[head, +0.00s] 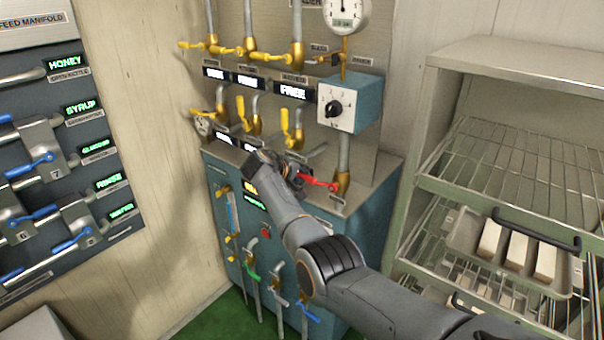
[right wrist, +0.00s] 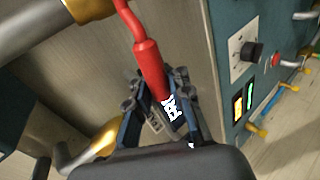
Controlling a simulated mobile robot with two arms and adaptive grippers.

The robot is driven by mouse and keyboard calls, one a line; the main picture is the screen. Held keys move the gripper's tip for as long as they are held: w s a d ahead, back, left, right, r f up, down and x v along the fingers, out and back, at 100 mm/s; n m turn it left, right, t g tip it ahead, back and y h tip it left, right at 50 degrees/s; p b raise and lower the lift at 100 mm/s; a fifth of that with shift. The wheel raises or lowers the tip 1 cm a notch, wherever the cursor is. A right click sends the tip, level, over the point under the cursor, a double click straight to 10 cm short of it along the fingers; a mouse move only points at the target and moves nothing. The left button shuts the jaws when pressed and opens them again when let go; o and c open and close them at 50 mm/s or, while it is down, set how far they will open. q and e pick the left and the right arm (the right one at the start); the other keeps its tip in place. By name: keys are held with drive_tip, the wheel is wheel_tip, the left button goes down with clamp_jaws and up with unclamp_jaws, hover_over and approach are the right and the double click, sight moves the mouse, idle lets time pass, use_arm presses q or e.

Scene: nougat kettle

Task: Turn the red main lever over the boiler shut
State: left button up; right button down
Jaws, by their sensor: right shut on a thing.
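The red main lever (head: 318,181) sits on a brass valve (head: 342,184) low on a vertical pipe, just above the teal boiler (head: 372,192). The lever points left from the valve, across the pipe's line. My right gripper (head: 292,172) is at its free end, partly hidden by my own wrist in the head view. In the right wrist view the red grip (right wrist: 147,62) runs down between the two fingers of my right gripper (right wrist: 160,95), which are shut on it. The brass fitting (right wrist: 90,8) shows at the top. My left gripper is out of view.
Yellow-handled valves (head: 250,122) stand on pipes close left of the lever. A teal dial box (head: 350,103) and a gauge (head: 346,12) are above it. A wire shelf rack (head: 500,150) with a loaded tray stands right. A feed manifold (head: 50,150) is on the left wall.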

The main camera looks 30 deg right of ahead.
drive_tip(key=shift+s+a+f+n+g+b, duration=0.1)
drive_tip(key=shift+a+f+n+g+b, duration=0.1)
drive_tip(key=shift+f+b, duration=0.2)
drive_tip(key=shift+a+f+n+g+b, duration=0.1)
drive_tip(key=shift+f+n+g+b, duration=0.1)
drive_tip(key=shift+f+b, duration=0.2)
drive_tip(key=c, duration=1.4)
unclamp_jaws()
drive_tip(key=shift+o, duration=0.7)
drive_tip(key=shift+a+r, duration=0.1)
drive_tip(key=shift+r, duration=0.1)
drive_tip(key=shift+s+a+r, duration=0.1)
